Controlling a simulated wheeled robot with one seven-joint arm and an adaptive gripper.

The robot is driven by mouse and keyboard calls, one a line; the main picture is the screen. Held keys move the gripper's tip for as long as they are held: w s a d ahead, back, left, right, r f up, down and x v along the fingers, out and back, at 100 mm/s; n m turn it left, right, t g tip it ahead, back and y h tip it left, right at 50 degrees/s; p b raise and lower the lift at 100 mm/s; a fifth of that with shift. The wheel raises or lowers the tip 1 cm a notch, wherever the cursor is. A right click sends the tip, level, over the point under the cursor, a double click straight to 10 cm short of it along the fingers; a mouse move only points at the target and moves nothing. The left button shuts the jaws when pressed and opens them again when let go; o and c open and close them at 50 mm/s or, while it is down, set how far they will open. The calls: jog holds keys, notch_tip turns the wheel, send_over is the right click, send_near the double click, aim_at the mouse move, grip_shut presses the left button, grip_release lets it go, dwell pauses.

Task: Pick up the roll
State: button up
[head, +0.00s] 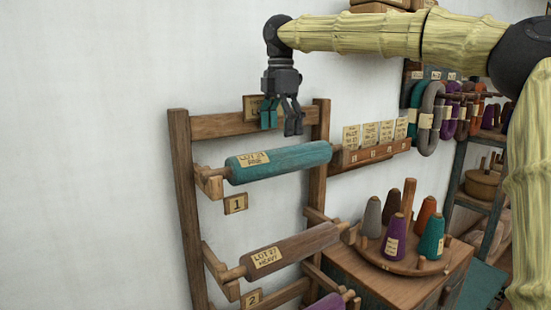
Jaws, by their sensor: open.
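A teal roll (290,161) labelled LOT 21 lies across the top pegs of a wooden wall rack (181,160). A brown roll (300,245) labelled LOT 27 HEAVY lies on the pegs below it. A purple roll (328,303) at the bottom edge is partly cut off. My gripper (281,128) points downward with its fingers apart and nothing visible between them. It appears above the teal roll in the head view; whether it is directly over it in depth I cannot tell.
A cabinet (385,290) to the right carries a round tray with several thread cones (393,235). A card holder (372,152) sits beside the rack. Yarn skeins (430,118) hang further right. Bare white wall lies left of the rack.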

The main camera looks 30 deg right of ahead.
aim_at(283, 162)
jog(key=shift+s+d+f+p, duration=0.15)
jog(key=shift+s+f, duration=0.15)
jog(key=shift+f, duration=0.15)
jog(key=shift+s+a+f+p, duration=0.15)
jog(key=shift+s+f, duration=0.15)
jog(key=shift+f, duration=0.15)
jog(key=f, duration=0.1)
jog(key=w+f, duration=0.1)
jog(key=shift+w+f, duration=0.25)
jog(key=shift+f, duration=0.1)
jog(key=shift+s+f+p, duration=0.15)
jog(key=shift+s+p, duration=0.1)
jog(key=shift+p, duration=0.1)
jog(key=shift+s+d+f+p, duration=0.15)
jog(key=shift+f+p, duration=0.35)
jog(key=shift+f, duration=0.7)
jog(key=shift+s+d+f+p, duration=0.15)
jog(key=shift+f+p, duration=0.3)
jog(key=shift+f, duration=0.7)
jog(key=shift+s+a, duration=0.1)
jog(key=shift+a, duration=0.05)
jog(key=shift+r, duration=0.1)
jog(key=c, duration=1.6)
